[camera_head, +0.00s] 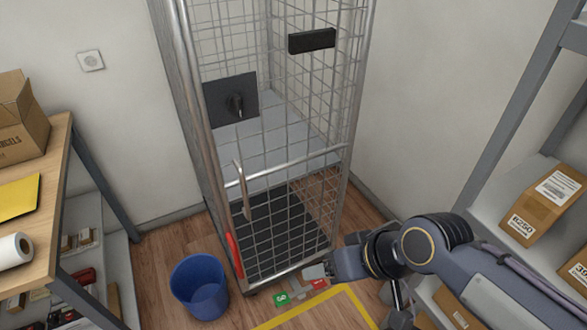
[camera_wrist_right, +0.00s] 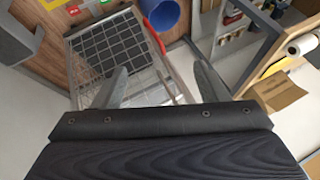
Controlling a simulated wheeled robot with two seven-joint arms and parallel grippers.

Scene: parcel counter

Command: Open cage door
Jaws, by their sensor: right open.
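The tall wire-mesh roll cage (camera_head: 264,150) stands against the back wall in the head view. Its mesh front looks shut. A red strip (camera_head: 233,255) runs along the lower left edge. My right gripper (camera_head: 318,271) is low, at the cage's front right corner, apart from the handle and knob. In the right wrist view its two fingers (camera_wrist_right: 160,82) are spread with nothing between them, and the cage shows beyond them. My left gripper is not in view.
A blue bin (camera_head: 199,287) stands at the cage's lower left. A wooden table (camera_head: 62,180) with boxes is on the left, and a shelf rack (camera_head: 525,95) with parcels on the right. Yellow tape (camera_head: 352,300) and small coloured cards (camera_head: 283,298) lie on the floor.

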